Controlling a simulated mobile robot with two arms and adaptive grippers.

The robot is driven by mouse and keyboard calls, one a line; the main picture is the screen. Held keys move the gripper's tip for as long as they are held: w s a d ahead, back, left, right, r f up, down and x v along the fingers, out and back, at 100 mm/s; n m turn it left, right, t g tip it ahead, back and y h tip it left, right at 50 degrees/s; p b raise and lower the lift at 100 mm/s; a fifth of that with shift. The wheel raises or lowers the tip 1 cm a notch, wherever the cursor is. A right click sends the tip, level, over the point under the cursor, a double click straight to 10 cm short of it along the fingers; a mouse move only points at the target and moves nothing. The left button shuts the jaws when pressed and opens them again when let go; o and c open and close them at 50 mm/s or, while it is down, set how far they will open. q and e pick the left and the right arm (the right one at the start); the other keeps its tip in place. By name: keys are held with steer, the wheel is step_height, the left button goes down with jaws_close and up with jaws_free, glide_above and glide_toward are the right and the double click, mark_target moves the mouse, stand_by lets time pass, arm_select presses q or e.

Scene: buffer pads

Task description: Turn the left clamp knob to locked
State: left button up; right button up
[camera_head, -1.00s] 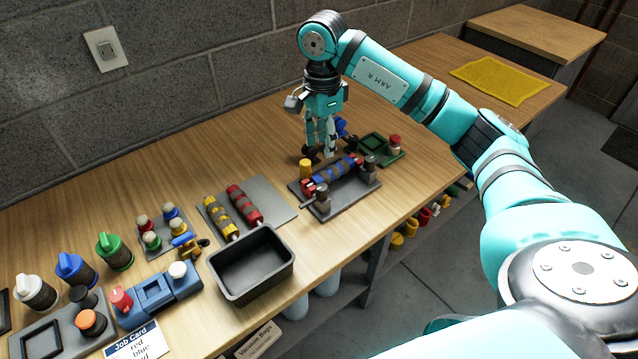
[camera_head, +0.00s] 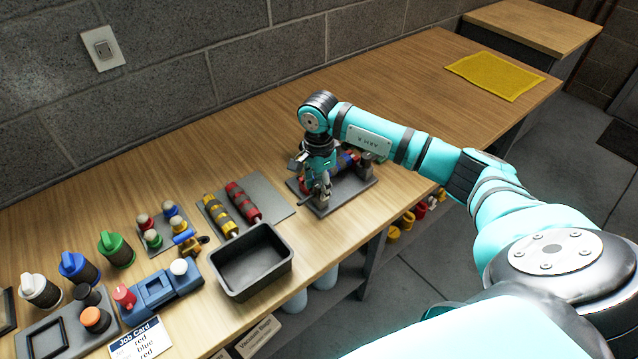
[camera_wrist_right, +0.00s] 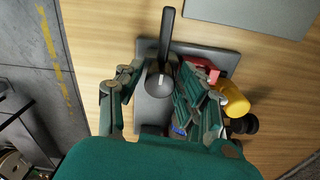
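The grey clamp fixture (camera_head: 352,198) stands right of the bench's middle, holding a blue and red roller (camera_head: 346,160) partly hidden by my arm. My right gripper (camera_head: 323,190) points down at the fixture's front left corner, over the left clamp knob. In the right wrist view, the left clamp knob (camera_wrist_right: 160,84) is a dark round cap with a white mark and a long black lever (camera_wrist_right: 167,35). My right gripper (camera_wrist_right: 165,88) is open, with one finger on each side of the knob; contact cannot be told. The right clamp knob (camera_head: 367,158) shows beside my arm. My left gripper is not in view.
A grey mat (camera_head: 276,192) with two striped rollers and an empty black bin (camera_head: 252,262) lie left of the fixture. A yellow cap (camera_wrist_right: 233,98) is close to one finger in the wrist view. A yellow mat (camera_head: 495,76) lies far right, with bare bench before it.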

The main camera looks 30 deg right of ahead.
steer(key=shift+c, duration=0.8)
jaws_close()
steer(key=shift+m, duration=0.3)
steer(key=shift+m+b, duration=0.45)
steer(key=shift+m, duration=0.45)
steer(key=m+b, duration=0.1)
steer(key=m, duration=0.3)
steer(key=m+b, duration=0.1)
steer(key=m, duration=0.4)
steer(key=shift+m, duration=0.4)
steer(key=m, duration=0.5)
steer(key=shift+r+m, duration=0.1)
steer(key=shift+m, duration=0.3)
